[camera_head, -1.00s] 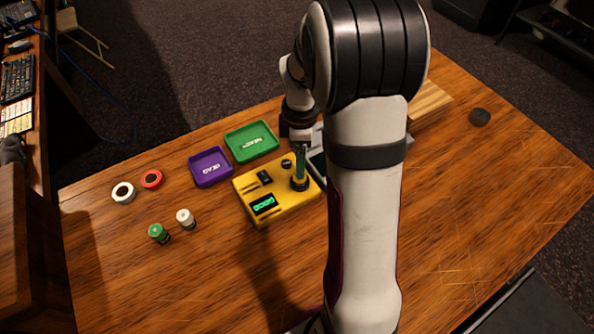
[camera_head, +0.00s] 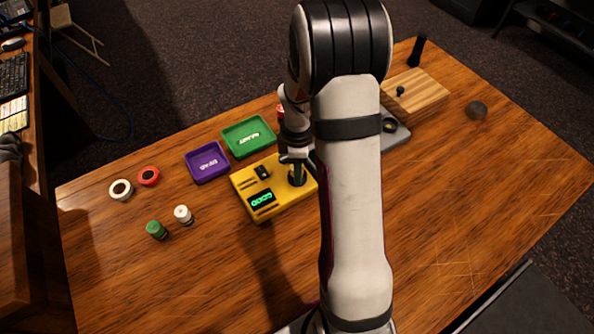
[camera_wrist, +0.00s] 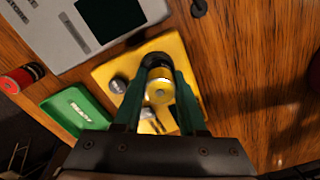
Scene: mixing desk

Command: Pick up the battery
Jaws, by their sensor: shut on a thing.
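A battery with a yellow and silver top (camera_wrist: 160,92) stands at the black round socket (camera_wrist: 157,62) of the yellow tester (camera_head: 279,208). My gripper (camera_head: 297,182) is down over that socket. In the wrist view, its two dark green fingers (camera_wrist: 160,80) are shut on the battery, one on each side. The battery's lower part is hidden, so I cannot tell whether it is seated or lifted. A green-topped battery (camera_head: 156,230) and a white-topped battery (camera_head: 183,214) stand on the desk left of the tester.
A purple tray (camera_head: 190,172) and a green tray (camera_head: 228,142) lie beside the tester. A red cylinder (camera_wrist: 14,80) stands behind. White tape (camera_head: 121,190) and red tape (camera_head: 149,176) rings lie left. A grey device (camera_head: 400,134) and wooden block (camera_head: 425,92) are to the right.

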